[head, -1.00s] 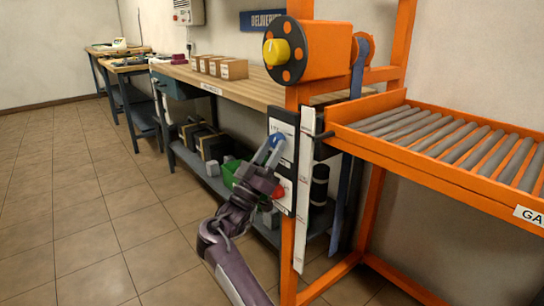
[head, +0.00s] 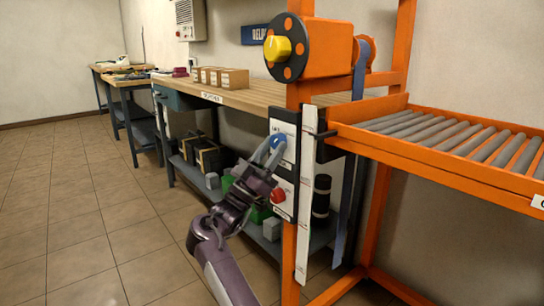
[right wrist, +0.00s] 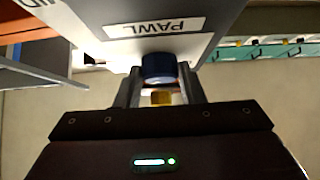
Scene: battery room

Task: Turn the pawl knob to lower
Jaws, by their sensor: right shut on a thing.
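The pawl knob is blue (head: 279,142) and sits on a white-faced panel (head: 283,128) on the orange post. In the right wrist view the blue knob (right wrist: 158,68) stands out just below a white label reading PAWL (right wrist: 155,28), which appears upside down. My right gripper (head: 272,154) reaches up to the panel and is shut on this knob. In the right wrist view its fingers (right wrist: 160,84) stand on either side of the knob. The knob's pointer and position marks are too small or hidden to read. My left gripper is not in view.
A red button (head: 278,195) is lower on the same post. An orange drum with a yellow hub (head: 278,50) is above. An orange roller conveyor (head: 450,140) stands right. A workbench (head: 250,91) with boxes is behind. Tiled floor at left is clear.

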